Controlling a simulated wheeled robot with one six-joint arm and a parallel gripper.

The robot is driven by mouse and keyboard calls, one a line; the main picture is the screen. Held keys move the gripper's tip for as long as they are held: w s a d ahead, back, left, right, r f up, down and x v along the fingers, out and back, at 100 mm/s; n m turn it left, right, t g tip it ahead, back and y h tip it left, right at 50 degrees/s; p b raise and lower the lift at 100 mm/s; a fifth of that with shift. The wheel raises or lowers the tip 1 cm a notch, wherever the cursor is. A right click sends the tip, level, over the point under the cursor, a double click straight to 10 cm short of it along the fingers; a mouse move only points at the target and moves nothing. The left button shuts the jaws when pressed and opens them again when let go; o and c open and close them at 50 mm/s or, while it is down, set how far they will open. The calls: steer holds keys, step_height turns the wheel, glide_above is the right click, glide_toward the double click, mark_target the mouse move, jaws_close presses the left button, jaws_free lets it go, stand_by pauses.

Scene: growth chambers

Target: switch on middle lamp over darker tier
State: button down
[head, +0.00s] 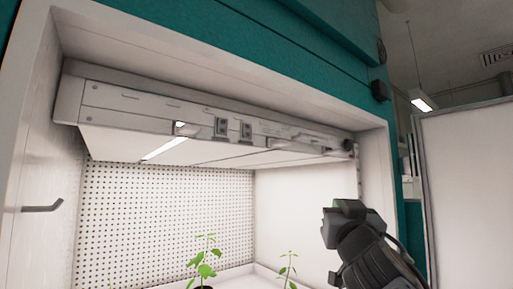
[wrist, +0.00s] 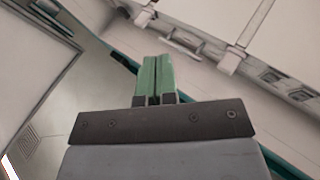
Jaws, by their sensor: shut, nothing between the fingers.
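The lamp fixture (head: 150,118) runs across the top of a white chamber bay. A bright lit strip (head: 165,148) shows under its left part; the panel further right shows no bright strip. Two small grey switch-like plates (head: 221,127) (head: 246,131) sit side by side near the middle of its front. My gripper (head: 345,208) is at the right side of the bay, below the fixture's right end and apart from it. In the wrist view its green fingers (wrist: 157,80) are shut together and empty, with switch-like plates (wrist: 270,75) to their right. Switch positions are too small to tell.
Green seedlings (head: 204,262) stand on the bay floor, and a perforated back wall (head: 165,220) is behind them. A handle (head: 43,208) sticks out at left. A pale partition (head: 465,190) stands at right. The space below the fixture is open.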

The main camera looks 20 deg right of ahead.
mark_target(250, 133)
steer(key=s+a+r+n+t+y, duration=0.3)
steer(key=a+r+n+y, duration=0.5)
steer(key=y, duration=0.9)
steer(key=shift+s+a+r+n+t, duration=0.4)
steer(key=shift+a+r, duration=0.15)
steer(key=shift+a, duration=1.35)
steer(key=shift+w+a+f+p+x, duration=0.1)
steer(key=shift+w+f+p+x, duration=0.4)
steer(key=shift+x, duration=1.65)
steer(key=shift+w+a+f+p+x, duration=0.2)
steer(key=shift+p+x, duration=0.65)
steer(key=shift+x, duration=1.3)
steer(key=shift+w+d+f+p+x, duration=0.15)
steer(key=shift+f+p+x, duration=0.4)
steer(key=shift+x, duration=1.6)
steer(key=shift+a+r, duration=0.1)
